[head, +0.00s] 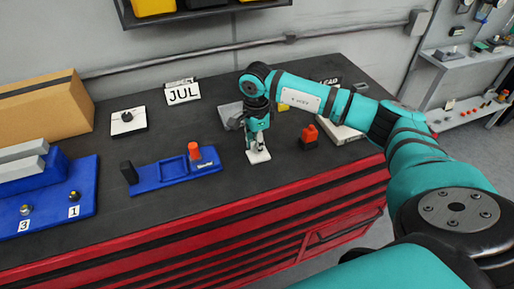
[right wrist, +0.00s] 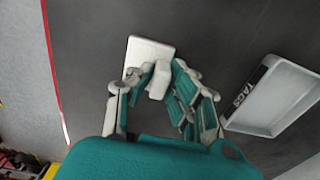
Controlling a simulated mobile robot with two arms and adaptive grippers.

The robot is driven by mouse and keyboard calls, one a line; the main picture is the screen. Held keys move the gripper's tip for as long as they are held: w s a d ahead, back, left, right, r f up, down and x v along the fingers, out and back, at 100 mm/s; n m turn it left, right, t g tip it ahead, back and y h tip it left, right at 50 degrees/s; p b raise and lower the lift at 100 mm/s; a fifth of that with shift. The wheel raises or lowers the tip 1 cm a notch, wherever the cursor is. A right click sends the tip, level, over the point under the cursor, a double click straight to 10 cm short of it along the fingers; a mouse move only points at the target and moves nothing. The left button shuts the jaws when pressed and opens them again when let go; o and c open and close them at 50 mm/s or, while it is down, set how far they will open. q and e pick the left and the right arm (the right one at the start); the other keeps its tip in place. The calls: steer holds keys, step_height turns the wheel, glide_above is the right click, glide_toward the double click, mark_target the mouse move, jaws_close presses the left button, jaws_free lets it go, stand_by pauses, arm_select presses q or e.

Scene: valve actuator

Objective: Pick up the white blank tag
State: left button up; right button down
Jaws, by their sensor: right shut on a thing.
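The white blank tag (head: 259,157) is at the front middle of the black worktop, directly below my right gripper (head: 257,143). In the right wrist view it is a plain white plate (right wrist: 150,50) with a raised white block (right wrist: 160,80). The fingers of my right gripper (right wrist: 163,78) are closed on that block, one on each side. I cannot tell whether the tag touches the worktop or is just above it. My left gripper is not in view.
The grey TAGS tray (right wrist: 268,98) lies beside the tag; it is partly hidden behind my gripper in the head view (head: 229,113). A blue holder (head: 172,172) is to the left. A red-and-black item (head: 309,137) is to the right. The red cabinet's front edge is close.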

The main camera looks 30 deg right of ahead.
steer(key=shift+r, duration=0.1)
steer(key=r+b, duration=0.2)
steer(key=r, duration=0.1)
steer(key=shift+s+b, duration=0.25)
steer(key=shift+b, duration=0.15)
steer(key=s+a+r+b, duration=0.1)
steer(key=s+a+b, duration=0.1)
steer(key=s, duration=0.5)
steer(key=s+a+r+b, duration=0.1)
steer(key=s+a+b, duration=0.2)
steer(key=s, duration=0.4)
steer(key=shift+s+a, duration=0.2)
steer(key=shift+a, duration=0.3)
